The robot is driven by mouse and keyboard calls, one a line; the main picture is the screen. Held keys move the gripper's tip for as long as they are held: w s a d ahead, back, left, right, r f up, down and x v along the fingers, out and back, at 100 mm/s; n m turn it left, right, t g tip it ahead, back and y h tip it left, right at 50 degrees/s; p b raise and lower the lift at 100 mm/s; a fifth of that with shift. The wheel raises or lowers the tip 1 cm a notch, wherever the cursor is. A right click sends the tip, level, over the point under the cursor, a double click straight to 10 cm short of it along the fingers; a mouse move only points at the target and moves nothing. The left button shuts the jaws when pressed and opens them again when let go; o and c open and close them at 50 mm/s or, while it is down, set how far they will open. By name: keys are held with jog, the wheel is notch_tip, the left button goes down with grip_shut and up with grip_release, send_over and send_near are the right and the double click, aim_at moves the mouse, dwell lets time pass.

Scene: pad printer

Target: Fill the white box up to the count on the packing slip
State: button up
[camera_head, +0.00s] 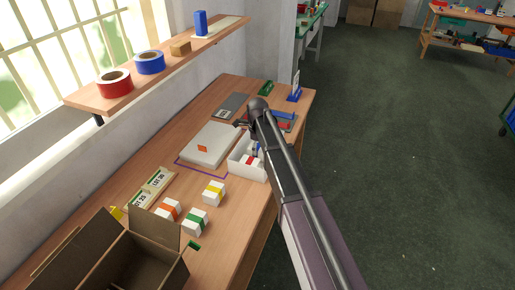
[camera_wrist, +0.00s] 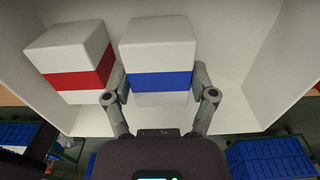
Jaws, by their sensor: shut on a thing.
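The white box (camera_head: 247,172) stands open near the table's right edge; its pale inside fills much of the wrist view (camera_wrist: 242,62). A white carton with a red band (camera_wrist: 72,62) stands in it on the left. A white carton with a blue band (camera_wrist: 158,57) is beside it. My gripper (camera_wrist: 159,84) is shut on the blue-banded carton, one finger on each side. In the head view my arm hides part of the box. Cartons with an orange band (camera_head: 168,209), a green band (camera_head: 195,221) and a yellow band (camera_head: 213,192) stand on the table.
A flat white case (camera_head: 209,145) with an orange label lies behind the box. An open cardboard box (camera_head: 140,262) is at the lower left, near lettered cards (camera_head: 152,187). A grey flat item (camera_head: 231,106) and a card on a blue stand (camera_head: 295,92) are farther back.

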aim_at(258, 147)
jog(key=o, duration=1.1)
jog(key=shift+r, duration=0.1)
jog(key=shift+r+p, duration=5.95)
jog(key=shift+p, duration=0.1)
jog(key=shift+s+d+n, duration=2.8)
jog(key=shift+s+n, duration=0.95)
jog(key=shift+s, duration=0.5)
jog(key=shift+s+d+n, duration=2.8)
jog(key=shift+s+n, duration=0.9)
jog(key=shift+s, duration=0.55)
jog(key=shift+s+d+n, duration=2.8)
jog(key=shift+s+n, duration=0.95)
jog(key=shift+s, duration=0.5)
